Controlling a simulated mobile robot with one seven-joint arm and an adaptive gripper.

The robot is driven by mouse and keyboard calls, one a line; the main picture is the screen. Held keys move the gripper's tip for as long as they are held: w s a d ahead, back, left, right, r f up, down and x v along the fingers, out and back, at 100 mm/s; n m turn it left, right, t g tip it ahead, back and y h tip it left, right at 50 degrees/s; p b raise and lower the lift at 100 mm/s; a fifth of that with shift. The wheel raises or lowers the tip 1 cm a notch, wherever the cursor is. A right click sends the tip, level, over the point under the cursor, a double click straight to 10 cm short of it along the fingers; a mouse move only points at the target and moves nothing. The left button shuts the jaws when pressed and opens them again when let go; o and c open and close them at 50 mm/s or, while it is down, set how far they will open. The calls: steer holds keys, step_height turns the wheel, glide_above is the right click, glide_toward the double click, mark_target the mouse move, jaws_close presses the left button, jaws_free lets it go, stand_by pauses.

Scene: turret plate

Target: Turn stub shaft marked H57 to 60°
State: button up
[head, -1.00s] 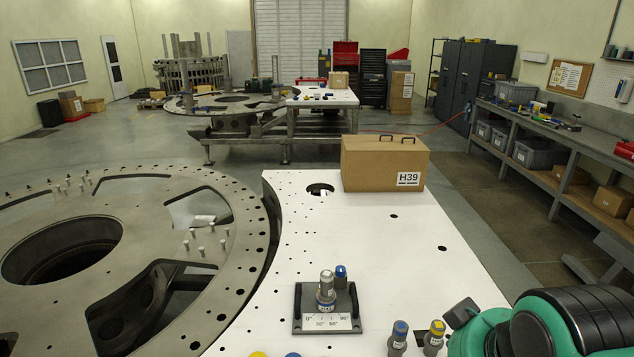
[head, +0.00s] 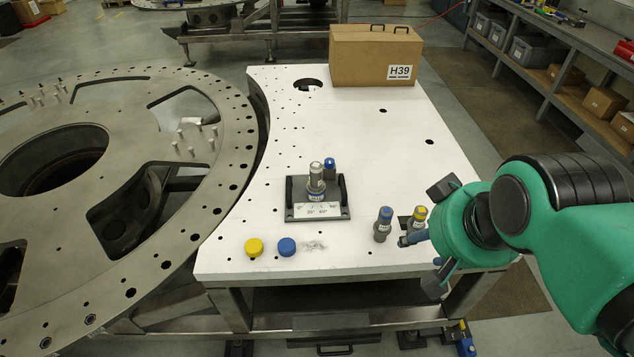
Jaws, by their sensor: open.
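A dark fixture plate (head: 335,212) with two black handles lies on the white table. A grey stub shaft (head: 316,178) stands upright in it, behind a white angle scale (head: 317,211). A blue-topped stub shaft (head: 330,169) stands just behind it to the right. Another blue-topped shaft (head: 383,225) and a yellow-topped shaft (head: 418,215) stand near the table's right front. The shaft markings are too small to read, so I cannot tell which is H57. My gripper (head: 418,262) is open and empty at the table's right front edge, close to the yellow-topped shaft.
A yellow cap (head: 253,247) and a blue cap (head: 287,246) lie near the front edge of the white table (head: 370,140). A brown H39 box (head: 375,55) stands at the back. A large perforated ring plate (head: 215,125) lies left. The table's middle is clear.

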steer(key=shift+w+a+r, duration=0.1)
steer(key=shift+w+r, duration=0.25)
steer(key=shift+w, duration=0.05)
steer(key=shift+c, duration=0.2)
steer(key=w+a+r+g+p, duration=0.15)
steer(key=w+r+p, duration=0.25)
steer(key=w, duration=0.7)
steer(key=g+p, duration=0.4)
steer(key=p, duration=0.7)
glide_above(316, 164)
step_height(316, 164, down, 16)
steer(key=shift+r, duration=0.1)
steer(key=shift+b, duration=0.3)
steer(key=shift+s, duration=0.1)
steer(key=shift+f+b, duration=1.95)
steer(key=shift+f, duration=2.5)
